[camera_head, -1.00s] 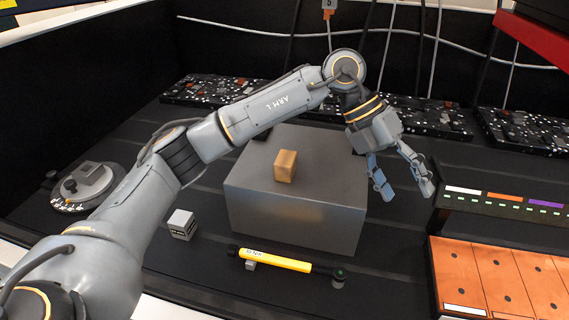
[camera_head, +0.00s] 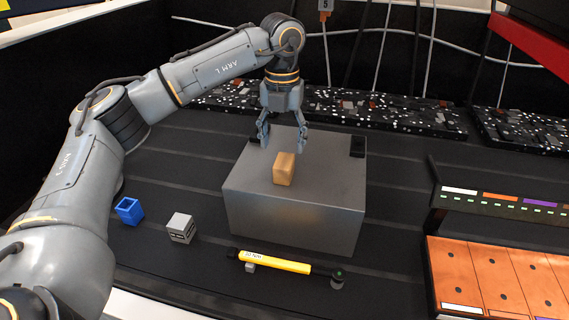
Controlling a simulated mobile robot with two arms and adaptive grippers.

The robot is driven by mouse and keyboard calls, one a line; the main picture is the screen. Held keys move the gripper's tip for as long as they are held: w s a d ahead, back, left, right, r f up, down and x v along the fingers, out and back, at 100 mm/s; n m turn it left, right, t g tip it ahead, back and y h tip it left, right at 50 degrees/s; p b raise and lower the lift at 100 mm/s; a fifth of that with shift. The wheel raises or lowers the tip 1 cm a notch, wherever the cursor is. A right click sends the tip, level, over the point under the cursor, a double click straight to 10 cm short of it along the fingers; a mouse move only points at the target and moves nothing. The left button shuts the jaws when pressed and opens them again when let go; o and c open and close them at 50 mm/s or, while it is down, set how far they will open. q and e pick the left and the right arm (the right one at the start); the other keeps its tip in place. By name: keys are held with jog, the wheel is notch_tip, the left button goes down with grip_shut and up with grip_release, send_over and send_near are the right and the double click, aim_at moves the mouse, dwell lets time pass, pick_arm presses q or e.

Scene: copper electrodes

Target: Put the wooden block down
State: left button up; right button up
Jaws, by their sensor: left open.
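The wooden block (camera_head: 284,169) is a small tan block standing upright on top of a grey metal box (camera_head: 293,222), near the middle of its upper face. My left gripper (camera_head: 283,148) is open and points down, just above and behind the block in the picture. Its two fingers are spread and nothing shows between them. I cannot tell whether a fingertip touches the block. My right gripper is not in view.
A yellow bar tool (camera_head: 275,262) lies in front of the box. A small grey cube (camera_head: 181,228) and a blue open cube (camera_head: 129,211) sit to the left. Orange copper plates (camera_head: 500,280) stand at the right. Speckled black panels (camera_head: 400,112) line the back.

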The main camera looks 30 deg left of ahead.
aim_at(285, 158)
pick_arm(q)
jog(key=f+p, duration=0.1)
jog(key=f, duration=0.2)
jog(key=f+p, duration=0.1)
jog(key=f, duration=0.1)
jog(key=shift+s+d+f+p, duration=0.1)
jog(key=shift+d+f+p, duration=0.15)
jog(key=shift+d+p, duration=0.1)
jog(key=shift+f, duration=0.35)
grip_shut()
jog(key=shift+r, duration=0.1)
